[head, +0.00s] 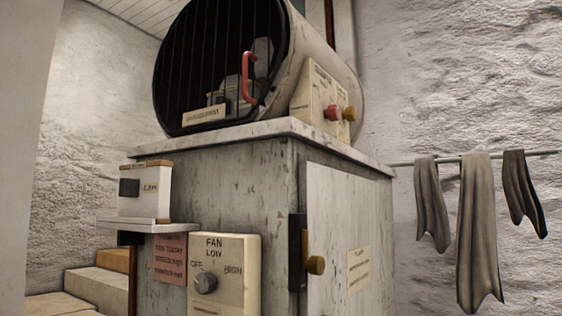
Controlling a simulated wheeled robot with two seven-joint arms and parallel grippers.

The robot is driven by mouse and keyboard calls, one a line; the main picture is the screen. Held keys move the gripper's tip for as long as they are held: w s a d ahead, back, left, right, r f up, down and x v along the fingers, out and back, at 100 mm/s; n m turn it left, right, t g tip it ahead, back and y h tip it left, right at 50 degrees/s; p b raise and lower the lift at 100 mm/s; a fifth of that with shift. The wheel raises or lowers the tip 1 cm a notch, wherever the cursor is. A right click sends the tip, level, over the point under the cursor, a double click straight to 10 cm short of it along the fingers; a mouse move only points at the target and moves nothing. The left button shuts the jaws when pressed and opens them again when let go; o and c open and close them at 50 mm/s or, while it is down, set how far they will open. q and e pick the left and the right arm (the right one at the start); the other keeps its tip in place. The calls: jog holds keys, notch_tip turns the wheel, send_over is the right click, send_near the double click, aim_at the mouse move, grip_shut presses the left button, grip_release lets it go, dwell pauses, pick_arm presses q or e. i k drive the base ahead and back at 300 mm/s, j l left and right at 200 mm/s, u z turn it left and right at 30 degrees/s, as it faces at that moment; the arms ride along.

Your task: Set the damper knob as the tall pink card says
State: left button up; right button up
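A tall pink card (169,262) with several lines of dark print is on the front of the grey cabinet; its words are too small and blurred to read surely. No knob here has a label I can read as damper. A cream panel (303,99) on the drum's side carries a red knob (333,113) and a yellow-brown knob (349,114); its print is unreadable. Neither of my grippers is in view.
A dark-fronted drum (210,62) with a red handle (249,78) sits on the cabinet (235,195). A white box (150,205) stands on a small ledge at left. Grey cloths (478,230) hang at right.

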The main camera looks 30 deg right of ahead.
aim_at(333, 112)
jog(key=z, duration=1.25)
